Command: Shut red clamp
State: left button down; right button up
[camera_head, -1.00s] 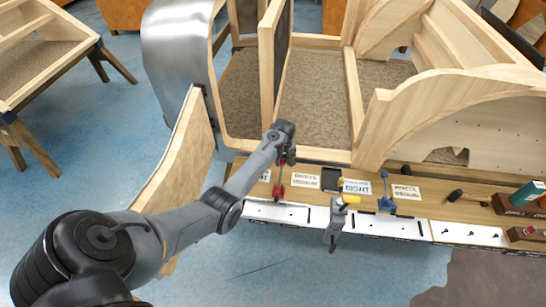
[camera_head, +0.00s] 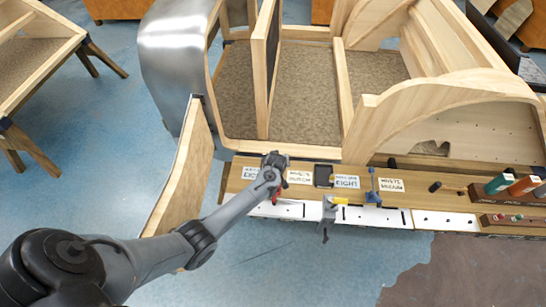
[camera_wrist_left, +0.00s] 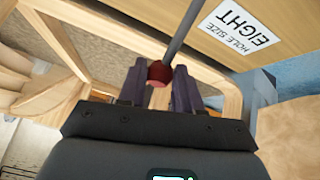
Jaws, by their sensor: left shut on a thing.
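The red clamp (camera_head: 276,195) stands at the edge of the wooden bench, partly hidden by my left gripper in the head view. My left gripper (camera_head: 275,161) is at the top of the clamp. In the left wrist view, a grey rod with a dark red knob (camera_wrist_left: 159,73) lies between the two fingers of my left gripper (camera_wrist_left: 160,88). The gripper is shut on this knob end of the clamp. The rest of the clamp is not clear in the wrist view. My right gripper is not in view.
A grey clamp with a yellow handle (camera_head: 329,213) and a blue clamp (camera_head: 373,189) stand to the right along the bench edge. Paper labels (camera_head: 391,185) and a dark box (camera_head: 323,176) lie on the bench. The wooden bodyframe (camera_head: 362,130) rises behind.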

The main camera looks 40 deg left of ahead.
pick_arm(q)
jog(key=shift+s+d, duration=0.1)
jog(key=shift+s, duration=0.05)
dwell(0.3)
jog(key=c, duration=0.8)
grip_release()
jog(key=shift+s+d+r, duration=0.2)
jog(key=shift+r, duration=0.3)
jog(key=shift+p+v, duration=1.25)
jog(key=shift+v, duration=3.6)
